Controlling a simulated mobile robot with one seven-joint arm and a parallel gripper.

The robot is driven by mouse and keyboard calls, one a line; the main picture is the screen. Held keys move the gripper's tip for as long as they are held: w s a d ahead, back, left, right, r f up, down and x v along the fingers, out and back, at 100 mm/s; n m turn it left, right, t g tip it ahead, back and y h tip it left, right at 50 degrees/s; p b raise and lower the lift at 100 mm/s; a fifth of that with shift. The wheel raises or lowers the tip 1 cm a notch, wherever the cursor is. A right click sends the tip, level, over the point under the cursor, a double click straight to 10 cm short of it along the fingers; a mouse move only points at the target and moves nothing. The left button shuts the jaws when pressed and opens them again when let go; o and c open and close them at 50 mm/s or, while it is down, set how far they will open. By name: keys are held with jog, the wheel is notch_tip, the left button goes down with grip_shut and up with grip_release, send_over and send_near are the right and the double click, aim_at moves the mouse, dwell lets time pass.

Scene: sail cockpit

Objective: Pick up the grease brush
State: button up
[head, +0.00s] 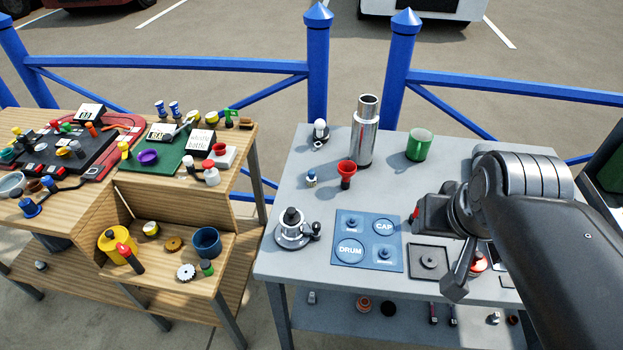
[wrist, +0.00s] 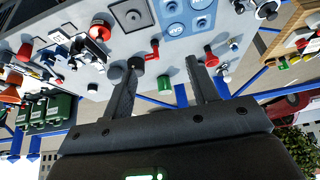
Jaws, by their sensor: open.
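I cannot surely tell which thing is the grease brush. A small red-handled piece (wrist: 153,52) that could be it lies on the grey table, ahead of the gap between my fingers in the wrist view. In the head view my arm covers most of that area. My gripper (wrist: 165,66) is open and empty, its two dark fingers spread and pointing at the tabletop. A dark round piece (wrist: 136,63) shows beside the left fingertip, and a red funnel-shaped cup (wrist: 210,57) beside the right one.
The grey table (head: 312,179) also holds a tall metal cylinder (head: 364,137), a green can (head: 419,145), a blue mat (head: 342,226) marked DRUM and CAP, and a metal winch piece (head: 291,235). A cluttered wooden table (head: 190,233) stands left. A blue railing (head: 318,75) runs behind.

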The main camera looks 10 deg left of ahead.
jog(key=w+a+r+m+g, duration=0.1)
jog(key=w+a+r+g, duration=0.2)
jog(key=w, duration=0.8)
jog(key=m+g, duration=0.2)
jog(key=m, duration=0.1)
send_over(311, 172)
notch_tip(311, 172, down, 16)
jog(key=f, duration=0.5)
jog(key=shift+w+d+f, duration=0.1)
jog(key=shift+w+d, duration=0.2)
jog(key=shift+d, duration=0.1)
jog(key=shift+s+a+f, duration=0.15)
jog(key=shift+a+f, duration=0.05)
jog(key=shift+f, duration=1.15)
jog(key=shift+s+a+f, duration=0.1)
jog(key=shift+a+f, duration=0.05)
jog(key=shift+f, duration=1.2)
jog(key=shift+c, duration=0.3)
jog(key=c, duration=1)
